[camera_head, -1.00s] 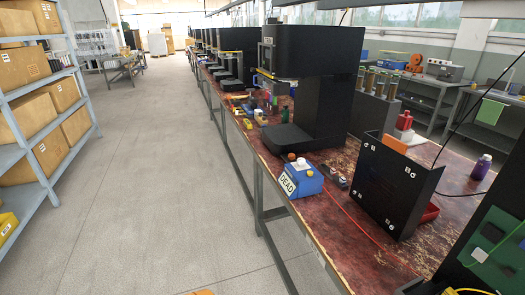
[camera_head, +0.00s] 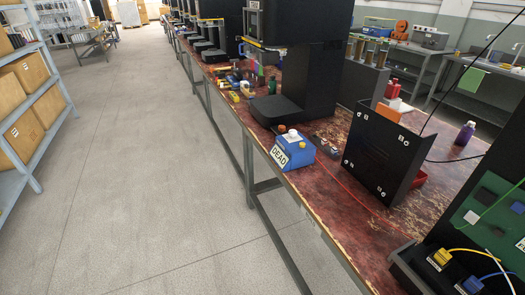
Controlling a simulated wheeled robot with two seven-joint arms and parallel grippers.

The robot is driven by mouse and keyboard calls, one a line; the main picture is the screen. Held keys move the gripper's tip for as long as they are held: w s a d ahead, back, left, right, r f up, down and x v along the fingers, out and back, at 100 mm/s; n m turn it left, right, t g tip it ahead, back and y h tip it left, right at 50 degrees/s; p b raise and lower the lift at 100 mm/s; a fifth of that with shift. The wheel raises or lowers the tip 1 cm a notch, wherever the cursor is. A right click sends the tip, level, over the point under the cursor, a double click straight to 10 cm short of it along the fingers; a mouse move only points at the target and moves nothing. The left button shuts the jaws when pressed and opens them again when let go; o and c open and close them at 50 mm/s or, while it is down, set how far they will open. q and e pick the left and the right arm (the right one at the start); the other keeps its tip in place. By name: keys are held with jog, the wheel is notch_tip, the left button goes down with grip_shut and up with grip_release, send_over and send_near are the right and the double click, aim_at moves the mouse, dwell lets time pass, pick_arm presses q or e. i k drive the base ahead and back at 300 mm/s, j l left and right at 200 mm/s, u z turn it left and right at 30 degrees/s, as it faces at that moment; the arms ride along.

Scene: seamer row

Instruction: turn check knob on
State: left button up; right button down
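A small blue box (camera_head: 301,154) with a white label reading "DEAD" sits near the front edge of the workbench. A red cable runs from near the box across the bench top. Neither of my grippers shows in the head view.
The long workbench (camera_head: 345,225) runs into the distance with black seamer machines (camera_head: 305,65) on it. A black upright panel (camera_head: 377,152) stands right of the blue box. A green board (camera_head: 485,210) with yellow and blue plugs is at lower right. The floor (camera_head: 150,190) to the left is clear.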

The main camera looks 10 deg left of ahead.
aim_at(293, 133)
jog(key=i+j+z, duration=0.25)
jog(key=j+z, duration=0.15)
jog(key=j, duration=0.15)
jog(key=i+j+z, duration=0.15)
jog(key=j+z, duration=0.2)
jog(key=j, duration=0.2)
jog(key=i+j+z, duration=0.1)
jog(key=j+z, duration=0.3)
jog(key=j, duration=0.25)
jog(key=j+z, duration=0.35)
jog(key=j, duration=0.3)
